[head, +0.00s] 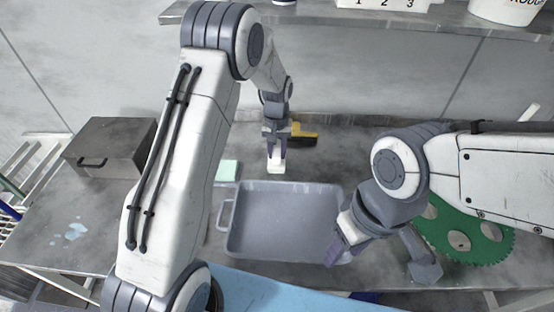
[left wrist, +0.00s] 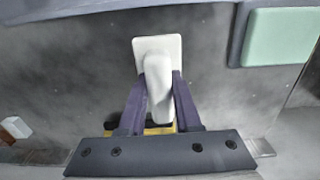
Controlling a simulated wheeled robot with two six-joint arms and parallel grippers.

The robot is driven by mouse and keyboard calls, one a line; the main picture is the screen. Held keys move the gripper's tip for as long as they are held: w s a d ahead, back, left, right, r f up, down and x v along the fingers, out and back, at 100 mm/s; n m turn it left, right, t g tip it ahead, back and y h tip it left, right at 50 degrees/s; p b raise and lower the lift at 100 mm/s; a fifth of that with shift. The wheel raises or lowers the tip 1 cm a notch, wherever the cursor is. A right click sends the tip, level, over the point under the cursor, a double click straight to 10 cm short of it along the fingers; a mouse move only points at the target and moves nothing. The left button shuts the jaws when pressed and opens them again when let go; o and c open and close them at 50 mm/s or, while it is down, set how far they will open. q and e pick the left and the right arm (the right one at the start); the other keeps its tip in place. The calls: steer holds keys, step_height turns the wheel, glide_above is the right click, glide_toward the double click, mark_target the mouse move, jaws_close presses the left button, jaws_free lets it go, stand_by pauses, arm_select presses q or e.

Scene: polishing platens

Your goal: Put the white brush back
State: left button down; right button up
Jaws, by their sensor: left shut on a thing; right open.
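The white brush (head: 275,167) is in my left gripper (head: 276,150), at the back of the table just behind the grey tray (head: 285,215). In the left wrist view, the purple fingers are shut on the handle of the white brush (left wrist: 157,47), and its flat white end points away from the palm. I cannot tell whether that end touches the table. A yellow brush with dark bristles (head: 303,131) lies behind my left gripper; part of its yellow body shows between the fingers (left wrist: 160,130). My right gripper (head: 337,250) is open over the tray's front right corner, partly hidden by its wrist.
A pale green block (head: 228,171) lies left of the tray. A grey metal box (head: 112,147) stands at the left. A green toothed disc (head: 465,235) lies under my right arm. A shelf (head: 315,17) holds white containers at the back.

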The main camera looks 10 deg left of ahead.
arm_select(q)
steer(key=shift+f, duration=1.6)
steer(key=shift+f, duration=0.1)
steer(key=c, duration=0.6)
jaws_free()
